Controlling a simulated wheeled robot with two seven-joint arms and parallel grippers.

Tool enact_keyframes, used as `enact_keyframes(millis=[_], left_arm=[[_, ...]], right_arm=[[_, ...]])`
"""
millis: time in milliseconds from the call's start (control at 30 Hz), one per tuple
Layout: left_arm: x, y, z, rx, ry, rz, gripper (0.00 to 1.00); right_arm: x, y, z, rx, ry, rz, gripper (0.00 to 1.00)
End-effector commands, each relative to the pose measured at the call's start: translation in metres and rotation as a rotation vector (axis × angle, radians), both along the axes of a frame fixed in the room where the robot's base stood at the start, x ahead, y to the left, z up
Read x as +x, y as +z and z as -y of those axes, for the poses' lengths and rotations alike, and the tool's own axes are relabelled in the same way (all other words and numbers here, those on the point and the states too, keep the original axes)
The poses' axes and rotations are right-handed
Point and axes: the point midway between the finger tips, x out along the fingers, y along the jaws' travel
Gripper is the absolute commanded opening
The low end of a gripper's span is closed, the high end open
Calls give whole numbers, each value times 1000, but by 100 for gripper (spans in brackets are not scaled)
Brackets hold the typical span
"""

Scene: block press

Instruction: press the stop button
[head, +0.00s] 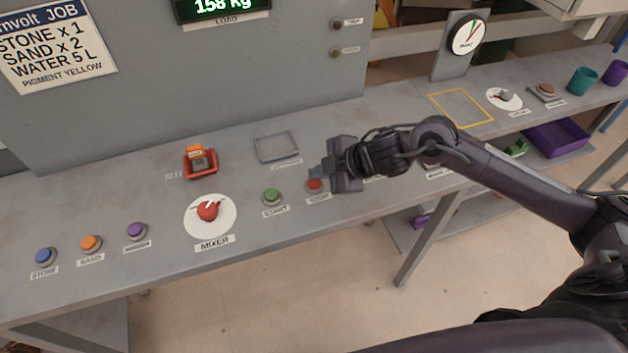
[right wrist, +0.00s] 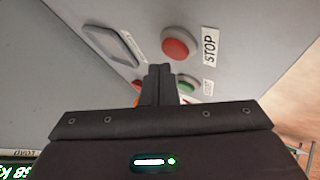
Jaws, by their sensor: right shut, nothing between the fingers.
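The red stop button (head: 314,185) sits on the grey bench, with a STOP label just below it. My right gripper (head: 318,172) is shut and empty, its fingertips close beside the button's upper right in the head view. In the right wrist view the stop button (right wrist: 178,45) lies beyond the shut fingertips (right wrist: 160,70), with a visible gap in the picture. I cannot tell how high the tips are above the bench. My left gripper is not in view.
The green start button (head: 272,196) is left of stop. A red mixer knob (head: 208,210), a red-framed switch (head: 199,162) and a grey framed plate (head: 276,147) are nearby. Purple, orange and blue buttons line the front left. A grey panel rises behind.

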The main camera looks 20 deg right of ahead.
Motion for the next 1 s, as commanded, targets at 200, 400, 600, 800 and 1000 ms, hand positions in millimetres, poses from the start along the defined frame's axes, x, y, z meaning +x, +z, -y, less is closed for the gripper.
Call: enact_keyframes(millis=[200,400,600,800,1000], left_arm=[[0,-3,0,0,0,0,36],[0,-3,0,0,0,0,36],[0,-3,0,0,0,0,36],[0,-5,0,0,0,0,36],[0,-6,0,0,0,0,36]], right_arm=[[0,-7,0,1,-1,0,0],[0,-7,0,0,-1,1,0],[0,-8,0,1,-1,0,0],[0,-10,0,1,-1,0,0],[0,-12,0,1,-1,0,0]])
